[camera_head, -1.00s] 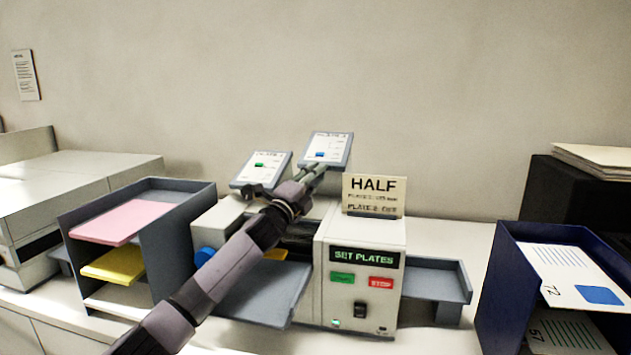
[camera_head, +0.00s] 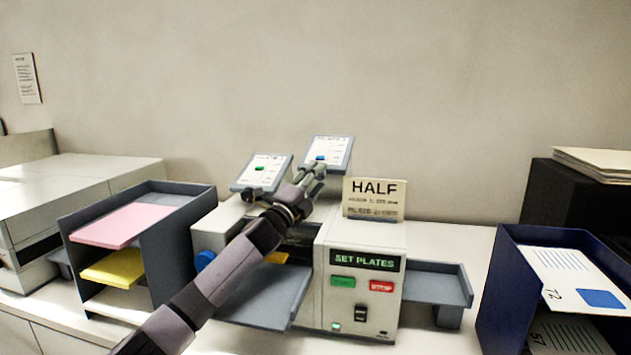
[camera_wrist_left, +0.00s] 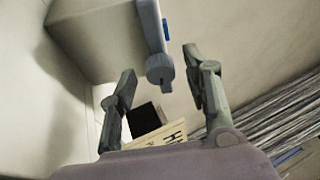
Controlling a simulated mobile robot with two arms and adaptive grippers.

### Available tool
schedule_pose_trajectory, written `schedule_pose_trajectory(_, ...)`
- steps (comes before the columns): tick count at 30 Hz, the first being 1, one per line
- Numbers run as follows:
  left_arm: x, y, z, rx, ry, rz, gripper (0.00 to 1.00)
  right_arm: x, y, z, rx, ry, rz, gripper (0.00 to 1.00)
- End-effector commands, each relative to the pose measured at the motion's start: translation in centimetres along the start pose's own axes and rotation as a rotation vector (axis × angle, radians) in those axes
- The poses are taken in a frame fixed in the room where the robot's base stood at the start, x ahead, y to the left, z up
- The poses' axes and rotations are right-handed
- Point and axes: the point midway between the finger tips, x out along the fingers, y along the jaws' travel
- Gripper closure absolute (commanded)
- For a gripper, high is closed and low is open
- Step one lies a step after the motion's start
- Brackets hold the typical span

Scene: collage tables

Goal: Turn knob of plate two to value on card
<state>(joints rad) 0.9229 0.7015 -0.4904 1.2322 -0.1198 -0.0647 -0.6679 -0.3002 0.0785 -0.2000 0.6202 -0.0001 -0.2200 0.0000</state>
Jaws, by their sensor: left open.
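The card (camera_head: 373,198) reads HALF in large letters, with smaller blurred lines below, and stands on top of the machine (camera_head: 362,285). Two tilted plates rise behind the machine: a left plate (camera_head: 262,172) with a green mark and a right plate (camera_head: 330,148) with a blue mark. Their labels are too small to read. My left gripper (camera_head: 312,173) is open at the lower edge of the right plate. In the left wrist view a grey knob (camera_wrist_left: 160,70) at a plate's end lies ahead, between the open fingers and apparently apart from them. The card shows there too (camera_wrist_left: 165,136).
The machine has a SET PLATES display, a green button (camera_head: 342,282) and a red button (camera_head: 381,286). A grey paper rack (camera_head: 168,235) stands left, and a navy tray (camera_head: 500,285) with printed sheets stands right. A grey side tray (camera_head: 436,285) juts from the machine.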

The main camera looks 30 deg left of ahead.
Motion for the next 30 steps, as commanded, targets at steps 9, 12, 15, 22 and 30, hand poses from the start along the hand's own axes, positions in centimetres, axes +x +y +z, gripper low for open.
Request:
schedule_pose_trajectory(9,-1.9,0.1,0.0,0.001,0.001,0.001,0.55,0.0,0.1,0.0,-0.001,0.000,0.002,0.60)
schedule_pose_trajectory(12,-3.7,0.2,0.0,0.001,0.002,0.002,0.55,0.0,0.1,0.0,-0.001,0.000,0.002,0.60)
schedule_pose_trajectory(15,-5.6,0.2,0.0,0.001,0.001,0.003,0.55,0.0,0.1,0.0,-0.001,0.000,0.001,0.60)
schedule_pose_trajectory(22,-9.5,0.2,0.0,0.001,0.001,0.003,0.55,0.0,0.1,0.0,-0.001,0.000,0.001,0.60)
schedule_pose_trajectory(30,-11.8,0.1,0.0,0.000,0.000,0.001,0.55,0.0,0.1,0.0,0.000,0.000,0.001,0.60)
